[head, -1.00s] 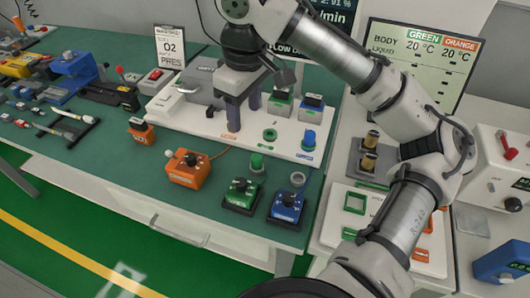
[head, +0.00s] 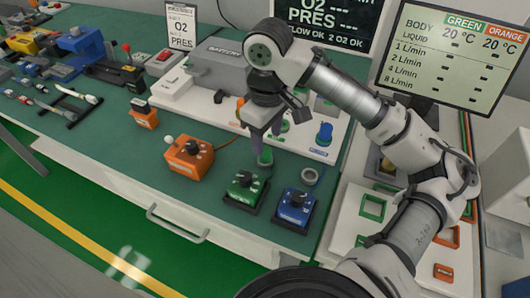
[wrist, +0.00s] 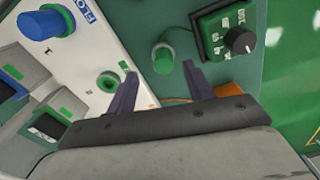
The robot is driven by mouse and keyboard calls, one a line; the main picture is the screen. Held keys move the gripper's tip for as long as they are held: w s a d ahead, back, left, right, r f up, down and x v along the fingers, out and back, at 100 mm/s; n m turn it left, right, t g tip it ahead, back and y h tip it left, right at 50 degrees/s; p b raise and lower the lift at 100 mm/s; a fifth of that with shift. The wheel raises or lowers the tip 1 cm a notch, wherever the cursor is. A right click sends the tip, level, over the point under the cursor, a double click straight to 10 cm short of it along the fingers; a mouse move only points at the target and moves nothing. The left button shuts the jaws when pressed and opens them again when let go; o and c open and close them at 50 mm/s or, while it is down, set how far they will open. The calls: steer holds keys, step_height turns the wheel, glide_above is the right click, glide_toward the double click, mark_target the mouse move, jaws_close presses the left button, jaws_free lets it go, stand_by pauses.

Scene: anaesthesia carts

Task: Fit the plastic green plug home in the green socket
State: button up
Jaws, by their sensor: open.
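The green plug (head: 265,157), a short green cylinder, stands on the teal bench top between the white panel and the green dial box. It also shows in the wrist view (wrist: 163,60), just past the fingertips and roughly between them. My gripper (head: 260,133) is open and empty, pointing down over the plug; I cannot tell whether the fingers reach around it. The green socket (wrist: 108,82) is a green ring with a dark hole on the white panel, left of the fingers in the wrist view. In the head view the socket (head: 284,126) is close behind my right finger.
A blue plug (head: 324,133) stands upright on the panel right of the socket. A grey ring (head: 311,176) lies on the bench. The green dial box (head: 245,187), blue dial box (head: 295,206) and orange dial box (head: 187,157) stand along the front.

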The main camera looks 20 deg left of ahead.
mark_target(265, 149)
steer(key=shift+s+a+f+p, duration=0.15)
steer(key=shift+f+p, duration=0.15)
steer(key=shift+f, duration=2)
steer(key=c, duration=1.1)
steer(key=shift+o, duration=0.2)
steer(key=shift+r, duration=0.1)
